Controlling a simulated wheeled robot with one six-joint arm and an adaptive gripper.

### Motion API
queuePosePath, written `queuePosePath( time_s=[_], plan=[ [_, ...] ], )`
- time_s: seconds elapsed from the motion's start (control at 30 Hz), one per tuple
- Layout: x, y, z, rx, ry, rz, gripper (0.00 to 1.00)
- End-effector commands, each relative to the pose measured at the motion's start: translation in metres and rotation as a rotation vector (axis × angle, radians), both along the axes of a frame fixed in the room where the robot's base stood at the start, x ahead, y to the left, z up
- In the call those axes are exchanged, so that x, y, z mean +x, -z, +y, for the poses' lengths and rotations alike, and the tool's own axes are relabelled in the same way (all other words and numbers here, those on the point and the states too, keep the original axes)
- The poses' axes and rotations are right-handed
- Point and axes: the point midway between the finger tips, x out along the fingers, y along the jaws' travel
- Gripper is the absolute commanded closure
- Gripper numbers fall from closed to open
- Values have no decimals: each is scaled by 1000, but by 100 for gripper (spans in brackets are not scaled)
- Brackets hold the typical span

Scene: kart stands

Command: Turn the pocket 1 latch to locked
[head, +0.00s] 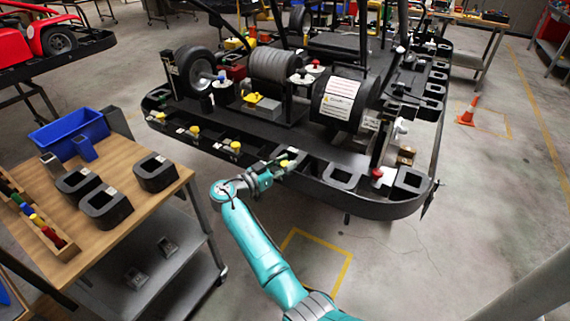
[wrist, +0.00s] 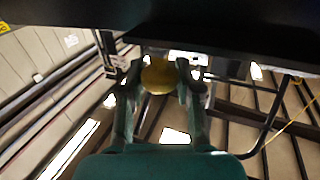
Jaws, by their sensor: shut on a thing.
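My gripper (head: 280,167) is at the near edge of the black kart stand (head: 330,185) in the head view. In the wrist view my gripper (wrist: 160,82) has one finger on each side of a round yellow knob (wrist: 158,76), shut on it. The knob sits just below a dark edge of the stand. In the head view a small yellow part of it shows between the fingertips; the rest is hidden. I cannot read a pocket number or tell which way this latch is turned. Similar yellow knobs (head: 235,147) stand along the same rim to the left.
A wooden-topped cart (head: 130,150) with black blocks (head: 155,172) and a blue bin (head: 68,133) stands at the left. A red knob (head: 377,173) is on the stand's right part. The floor at right is open, with an orange cone (head: 468,111) farther back.

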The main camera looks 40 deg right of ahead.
Motion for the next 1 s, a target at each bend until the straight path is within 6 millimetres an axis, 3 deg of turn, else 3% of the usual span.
queuePosePath(
  time_s=[0.57, 0.6, 0.67, 0.7, 1.0],
  plan=[
    [0, 0, 0, 0, 31, 1, 100],
    [0, 0, 0, 1, 31, 1, 59],
    [0, 0, 0, 1, 31, 1, 44],
    [0, 0, 0, 1, 31, 1, 41],
    [0, 0, 1, 1, 31, 1, 41]
  ],
)
